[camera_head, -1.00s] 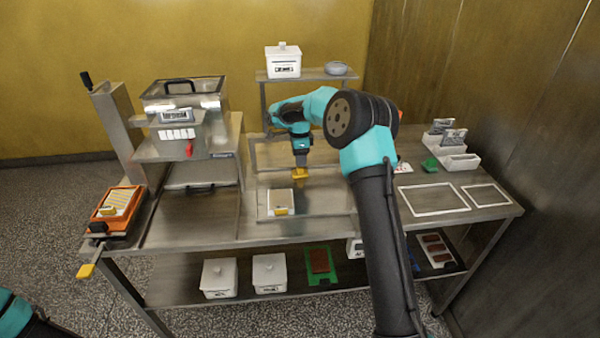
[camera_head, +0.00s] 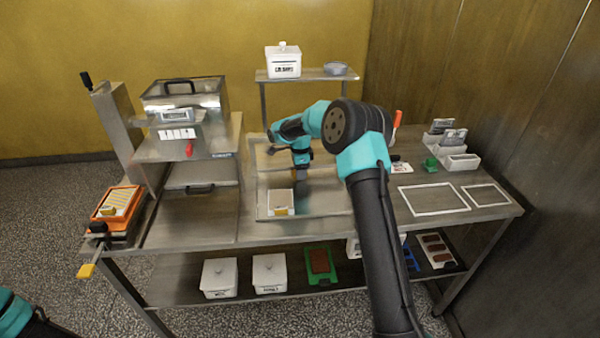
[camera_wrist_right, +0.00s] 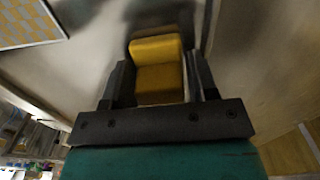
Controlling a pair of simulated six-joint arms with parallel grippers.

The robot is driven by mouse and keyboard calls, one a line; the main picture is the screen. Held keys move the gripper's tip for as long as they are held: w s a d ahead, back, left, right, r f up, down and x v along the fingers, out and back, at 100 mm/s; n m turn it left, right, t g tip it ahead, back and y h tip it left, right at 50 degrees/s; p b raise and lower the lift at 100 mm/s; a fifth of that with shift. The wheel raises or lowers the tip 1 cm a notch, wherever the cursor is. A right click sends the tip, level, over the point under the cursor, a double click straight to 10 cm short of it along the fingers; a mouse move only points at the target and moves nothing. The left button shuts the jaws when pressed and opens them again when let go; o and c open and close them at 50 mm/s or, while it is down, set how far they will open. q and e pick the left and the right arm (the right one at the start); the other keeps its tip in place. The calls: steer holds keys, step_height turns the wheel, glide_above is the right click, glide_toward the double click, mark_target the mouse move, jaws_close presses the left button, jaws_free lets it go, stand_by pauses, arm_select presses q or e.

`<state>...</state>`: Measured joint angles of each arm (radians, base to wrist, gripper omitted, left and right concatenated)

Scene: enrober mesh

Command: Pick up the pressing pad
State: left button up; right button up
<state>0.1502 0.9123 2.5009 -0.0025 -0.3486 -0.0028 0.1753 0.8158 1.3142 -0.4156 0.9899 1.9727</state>
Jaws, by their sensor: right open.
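The pressing pad appears to be the yellow block (camera_wrist_right: 158,65) in the right wrist view, with a raised back part and a lower front part. It stands on a bare metal surface. My right gripper (camera_wrist_right: 160,84) is open, with one dark finger on each side of the block. In the head view my right gripper (camera_head: 299,177) points down over the metal tray, and the block is largely hidden by it. Contact between fingers and block cannot be told. Only a teal piece of my left arm shows at the lower left; its gripper is out of view.
A steel machine (camera_head: 180,145) stands left. White frames (camera_head: 432,200) lie on the table at right. A raised shelf (camera_head: 307,75) stands behind.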

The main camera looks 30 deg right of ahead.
stand_by(0.4)
steer(key=c, duration=0.6)
steer(key=shift+r, duration=0.1)
steer(key=shift+r, duration=1.75)
steer(key=s+a, duration=0.2)
steer(key=s, duration=0.2)
steer(key=s+a+r, duration=0.1)
steer(key=s+a, duration=0.2)
steer(key=s, duration=0.2)
steer(key=s+a, duration=0.3)
steer(key=s, duration=0.1)
steer(key=shift+s+a+r, duration=0.15)
steer(key=shift+s+a, duration=0.05)
steer(key=shift+s, duration=0.15)
